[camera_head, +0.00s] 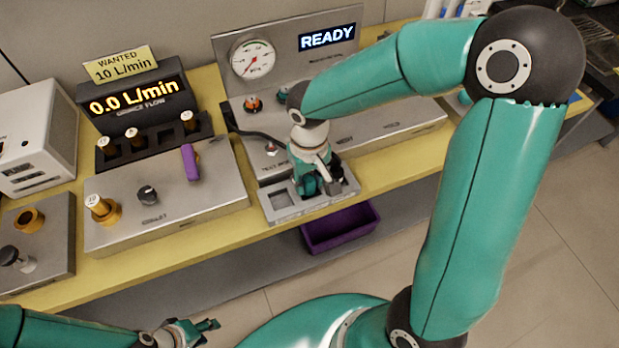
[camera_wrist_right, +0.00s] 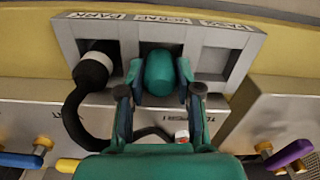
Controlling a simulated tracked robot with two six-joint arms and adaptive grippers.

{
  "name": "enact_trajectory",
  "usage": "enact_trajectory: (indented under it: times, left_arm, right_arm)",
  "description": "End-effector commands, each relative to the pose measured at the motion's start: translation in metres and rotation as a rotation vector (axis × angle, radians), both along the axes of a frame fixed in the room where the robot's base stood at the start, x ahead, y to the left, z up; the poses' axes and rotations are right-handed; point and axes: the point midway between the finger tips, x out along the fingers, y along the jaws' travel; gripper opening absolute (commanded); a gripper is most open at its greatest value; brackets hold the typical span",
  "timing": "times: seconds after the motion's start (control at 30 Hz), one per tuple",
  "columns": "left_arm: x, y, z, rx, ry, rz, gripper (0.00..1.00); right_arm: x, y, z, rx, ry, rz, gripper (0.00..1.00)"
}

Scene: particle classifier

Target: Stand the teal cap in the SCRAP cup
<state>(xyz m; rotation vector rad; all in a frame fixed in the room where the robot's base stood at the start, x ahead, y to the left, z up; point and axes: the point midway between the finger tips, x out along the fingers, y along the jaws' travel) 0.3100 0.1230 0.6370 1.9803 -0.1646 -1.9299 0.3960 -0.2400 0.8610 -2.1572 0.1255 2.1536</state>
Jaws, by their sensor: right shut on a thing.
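The teal cap (camera_wrist_right: 160,73) is between the fingers of my right gripper (camera_wrist_right: 160,78), which is shut on it. In the right wrist view the cap lies over the middle cup of the grey tray (camera_wrist_right: 223,85), under the label that reads as SCRAP (camera_wrist_right: 161,18). I cannot tell whether the cap touches the cup's floor. In the head view my right gripper (camera_head: 318,183) is down at the tray (camera_head: 300,212) and hides most of the cap. My left gripper (camera_head: 203,332) is open and empty at the bottom edge, away from the bench.
A black plug with a white band (camera_wrist_right: 93,69) and a hose fills the PARK cup beside the cap. The other end cup (camera_head: 283,199) is empty. A purple bin (camera_head: 341,228) is below the bench edge. The pressure gauge panel (camera_head: 285,50) stands behind.

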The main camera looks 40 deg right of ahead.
Motion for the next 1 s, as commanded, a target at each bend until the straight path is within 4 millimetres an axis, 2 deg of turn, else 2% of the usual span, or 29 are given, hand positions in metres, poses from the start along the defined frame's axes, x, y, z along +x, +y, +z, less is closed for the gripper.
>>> enact_trajectory:
  times: [0.53,0.57,0.7,1.0]
  left_arm:
    - [0.0,0.0,-0.013,0.0,0.0,0.0,0.4]
    - [0.0,0.0,-0.013,0.0,0.0,0.0,0.4]
    - [0.0,0.0,-0.013,0.0,0.0,0.0,0.4]
    - [0.0,0.0,-0.013,0.0,0.0,0.0,0.4]
  right_arm:
    - [0.0,0.0,-0.012,0.0,0.001,0.0,0.05]
    - [0.0,0.0,-0.013,0.0,0.002,0.0,0.35]
    - [-0.001,0.0,-0.013,0.0,0.003,0.0,0.59]
    - [-0.001,0.0,-0.012,0.0,0.002,-0.001,0.59]
